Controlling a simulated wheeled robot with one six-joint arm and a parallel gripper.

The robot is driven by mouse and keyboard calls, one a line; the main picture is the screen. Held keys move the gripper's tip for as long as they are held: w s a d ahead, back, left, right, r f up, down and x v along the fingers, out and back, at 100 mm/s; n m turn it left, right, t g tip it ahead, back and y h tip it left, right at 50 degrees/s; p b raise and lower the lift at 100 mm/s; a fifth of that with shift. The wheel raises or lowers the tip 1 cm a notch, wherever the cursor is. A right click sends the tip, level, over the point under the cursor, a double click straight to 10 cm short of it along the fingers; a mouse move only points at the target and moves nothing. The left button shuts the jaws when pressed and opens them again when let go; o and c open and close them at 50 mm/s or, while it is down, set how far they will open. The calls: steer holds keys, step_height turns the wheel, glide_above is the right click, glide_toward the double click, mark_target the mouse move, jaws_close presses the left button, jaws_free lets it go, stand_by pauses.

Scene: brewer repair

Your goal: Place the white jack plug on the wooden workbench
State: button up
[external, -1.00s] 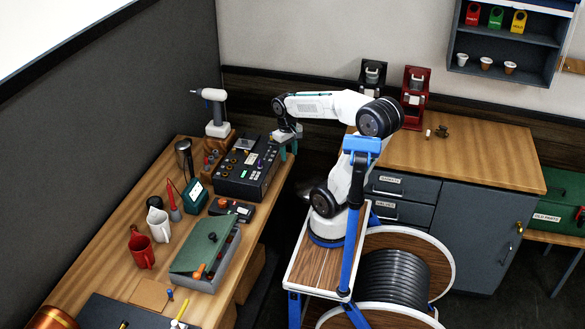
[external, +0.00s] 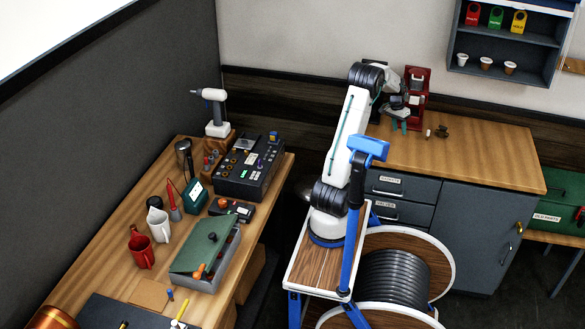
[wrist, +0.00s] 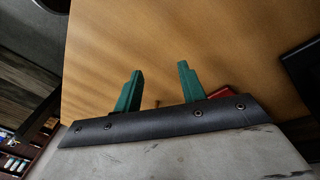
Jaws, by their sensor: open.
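My gripper (external: 406,122) is open and empty, low over the wooden top of the right-hand cabinet, in front of the red machine. In the wrist view its two green fingers (wrist: 160,70) stand apart over bare wood. A small pale, upright piece (external: 429,133) stands on that wooden top, just right of my gripper; it may be the white jack plug, but it is too small to be sure. The left wooden workbench (external: 105,249) carries a black control panel (external: 240,178) with several coloured knobs or plugs. No white jack plug is clear in the wrist view.
A red machine (external: 418,84) stands against the wall behind my gripper. A small dark part (external: 442,131) lies right of the pale piece. The cabinet top (external: 490,160) is clear to the right. Mugs, a drill (external: 215,110) and a green-lidded box (external: 203,248) crowd the left bench.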

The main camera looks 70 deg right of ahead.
mark_target(413, 138)
steer(key=s+d+m, duration=0.1)
steer(key=s, duration=0.2)
steer(key=s+d+f+m, duration=0.1)
steer(key=s, duration=0.3)
steer(key=s+d+f+m, duration=0.1)
steer(key=s, duration=0.2)
steer(key=shift+s+g+h, duration=0.3)
steer(key=s+d+r+m+g+h, duration=0.1)
steer(key=s+d+r+m, duration=0.1)
steer(key=d+r, duration=0.15)
steer(key=shift+m+h, duration=0.3)
steer(key=shift+m, duration=0.1)
steer(key=x, duration=0.8)
steer(key=shift+w+d+f, duration=0.2)
steer(key=shift+d, duration=0.15)
jaws_close()
